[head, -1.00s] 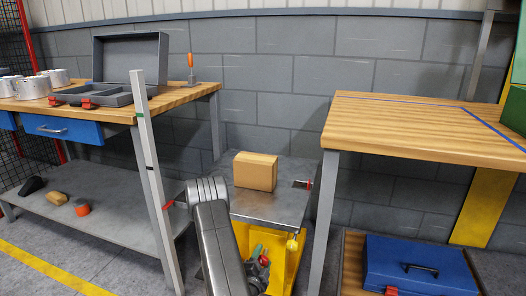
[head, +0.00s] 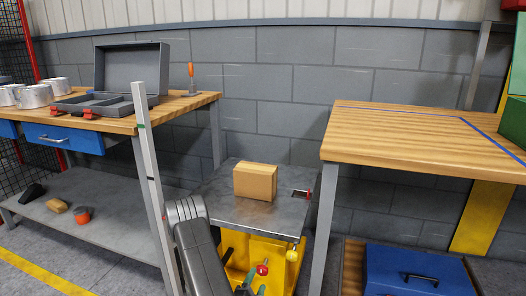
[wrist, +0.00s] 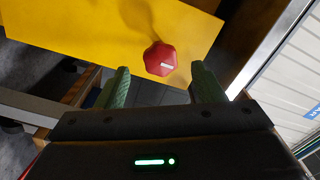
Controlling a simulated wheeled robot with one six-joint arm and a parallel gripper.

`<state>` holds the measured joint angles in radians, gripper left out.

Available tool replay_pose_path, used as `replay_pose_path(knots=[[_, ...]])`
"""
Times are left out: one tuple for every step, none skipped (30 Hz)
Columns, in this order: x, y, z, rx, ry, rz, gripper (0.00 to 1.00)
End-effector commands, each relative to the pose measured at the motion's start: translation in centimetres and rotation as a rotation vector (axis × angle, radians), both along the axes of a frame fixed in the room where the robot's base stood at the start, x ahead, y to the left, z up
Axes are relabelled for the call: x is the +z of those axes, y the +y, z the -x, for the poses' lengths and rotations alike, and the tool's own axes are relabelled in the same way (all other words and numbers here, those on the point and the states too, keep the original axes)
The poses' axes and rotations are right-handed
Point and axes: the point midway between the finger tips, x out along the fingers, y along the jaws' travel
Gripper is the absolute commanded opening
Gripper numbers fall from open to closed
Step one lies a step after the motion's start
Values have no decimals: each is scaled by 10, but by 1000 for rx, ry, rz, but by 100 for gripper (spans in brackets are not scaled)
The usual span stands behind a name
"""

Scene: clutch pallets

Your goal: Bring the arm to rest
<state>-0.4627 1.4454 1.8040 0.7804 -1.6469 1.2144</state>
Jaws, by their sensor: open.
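My gripper (wrist: 162,88) shows in the wrist view with its two green fingers apart and nothing between them. A red knob (wrist: 160,58) with a white mark lies just beyond the fingertips, in front of a yellow panel. My grey arm reaches down at the bottom middle of the head view. Its lower end is partly out of frame, near the yellow cart (head: 266,246). The red knob (head: 262,269) also shows there, close to green finger parts. Whether the fingers touch it cannot be told.
A cardboard box (head: 255,182) sits on the cart's grey top. A workbench (head: 180,108) with an open grey case (head: 130,70) and metal cups stands left. A wooden table (head: 400,135) stands right, above a blue toolbox (head: 415,270). A grey post rises left of my arm.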

Motion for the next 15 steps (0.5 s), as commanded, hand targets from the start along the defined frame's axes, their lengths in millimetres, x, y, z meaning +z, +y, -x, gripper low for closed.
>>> replay_pose_path(knots=[[1, 4, 10, 5, 5, 2, 62], [1, 6, 15, 5, 4, 3, 62], [1, 8, 22, 4, 4, 3, 62], [1, 10, 27, 4, 4, 2, 62], [1, 11, 31, 4, 4, 3, 62], [1, 13, 37, 4, 3, 3, 62], [1, 14, 41, 5, 3, 2, 62], [1, 15, 46, 3, 4, 3, 62], [1, 17, 51, 5, 3, 2, 62], [1, 18, 54, 4, 2, 1, 62], [1, 19, 58, 4, 3, 2, 62], [1, 21, 63, 5, 2, 3, 62], [0, 17, 56, -3, -2, -2, 62], [-1, 15, 51, -5, -3, -3, 62], [-1, 14, 46, -5, -3, -3, 62]])
